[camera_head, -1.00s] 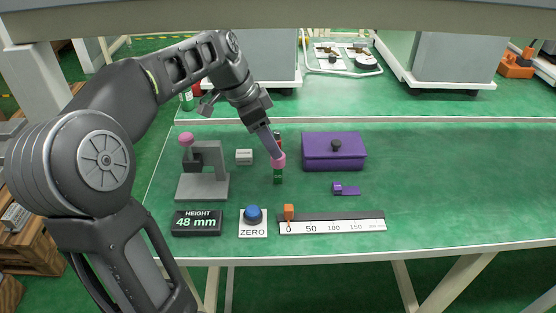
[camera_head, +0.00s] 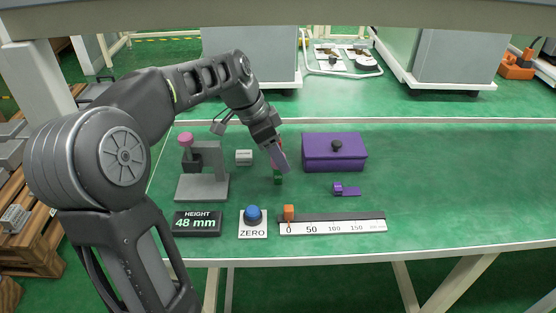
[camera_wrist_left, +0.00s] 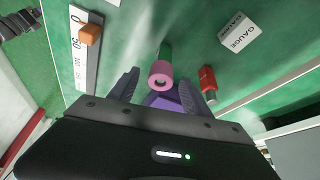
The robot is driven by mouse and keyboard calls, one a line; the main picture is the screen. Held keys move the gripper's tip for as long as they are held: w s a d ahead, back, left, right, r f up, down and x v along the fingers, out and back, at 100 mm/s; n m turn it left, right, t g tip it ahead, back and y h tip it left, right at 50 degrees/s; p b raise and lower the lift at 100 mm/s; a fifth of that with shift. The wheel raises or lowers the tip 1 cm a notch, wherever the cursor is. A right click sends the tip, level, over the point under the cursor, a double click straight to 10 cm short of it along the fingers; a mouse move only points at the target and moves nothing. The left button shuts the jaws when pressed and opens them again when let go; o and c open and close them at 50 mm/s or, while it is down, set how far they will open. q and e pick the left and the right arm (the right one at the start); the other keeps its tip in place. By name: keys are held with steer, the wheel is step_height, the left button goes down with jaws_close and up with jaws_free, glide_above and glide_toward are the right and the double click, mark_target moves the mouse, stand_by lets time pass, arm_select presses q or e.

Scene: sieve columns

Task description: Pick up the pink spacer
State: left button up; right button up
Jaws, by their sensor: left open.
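In the head view my left gripper (camera_head: 279,158) covers most of the spacer, and the green column's foot (camera_head: 278,181) shows below. My right gripper is not in view.
A purple box (camera_head: 322,153) is to the right, a grey height stand (camera_head: 215,173) to the left. A ruler (camera_head: 345,227) with an orange slider (camera_head: 289,212) lies in front. The table's right side is clear.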

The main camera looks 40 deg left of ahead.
arm_select(q)
steer(key=shift+c, duration=0.5)
jaws_close()
